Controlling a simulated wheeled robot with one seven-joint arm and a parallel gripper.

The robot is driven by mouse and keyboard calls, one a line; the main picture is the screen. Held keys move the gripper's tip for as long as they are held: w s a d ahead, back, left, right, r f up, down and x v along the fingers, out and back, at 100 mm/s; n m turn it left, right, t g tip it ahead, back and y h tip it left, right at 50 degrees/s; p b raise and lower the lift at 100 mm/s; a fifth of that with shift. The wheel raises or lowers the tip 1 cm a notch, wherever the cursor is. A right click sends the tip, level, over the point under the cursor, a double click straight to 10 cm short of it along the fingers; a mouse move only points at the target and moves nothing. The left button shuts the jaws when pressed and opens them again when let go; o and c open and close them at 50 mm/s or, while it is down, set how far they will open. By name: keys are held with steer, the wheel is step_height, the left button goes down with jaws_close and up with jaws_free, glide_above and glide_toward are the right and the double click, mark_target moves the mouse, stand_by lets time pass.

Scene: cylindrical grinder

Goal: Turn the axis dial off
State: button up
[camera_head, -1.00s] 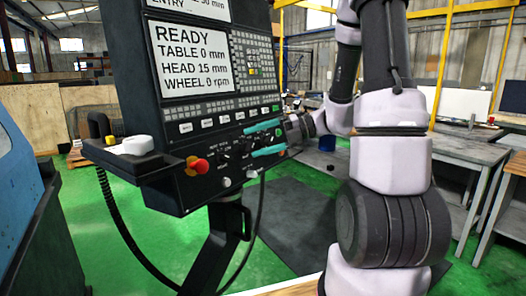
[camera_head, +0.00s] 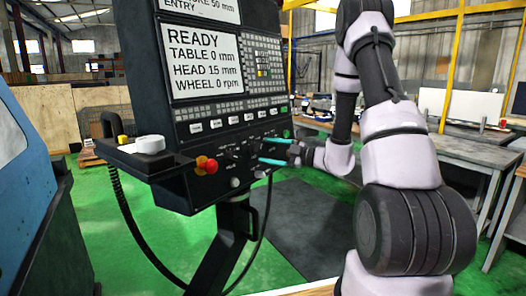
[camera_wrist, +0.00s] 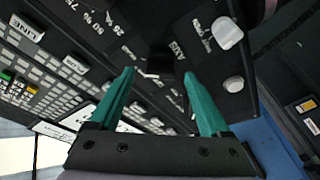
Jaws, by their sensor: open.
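The axis dial appears to be the dark knob (camera_wrist: 160,66) beside the "AXIS" lettering in the wrist view. It is dark against a dark panel, so its pointer setting cannot be read. My gripper (camera_wrist: 159,76) is open, with its two teal fingertips apart on either side of that knob area. Whether they touch it cannot be told. In the head view my gripper (camera_head: 262,149) reaches in from the right at the lower right of the black control panel (camera_head: 215,130). The dials there are small and partly hidden by the fingers.
A red stop button (camera_head: 207,165) and a white knob (camera_head: 235,182) sit left of my gripper. A white handwheel (camera_head: 150,144) rests on the console's side shelf. The panel screen (camera_head: 205,65) reads READY, wheel 0 rpm. A workbench (camera_head: 450,150) stands at right.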

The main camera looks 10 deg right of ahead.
mark_target(256, 149)
steer(key=shift+x, duration=1.4)
jaws_close()
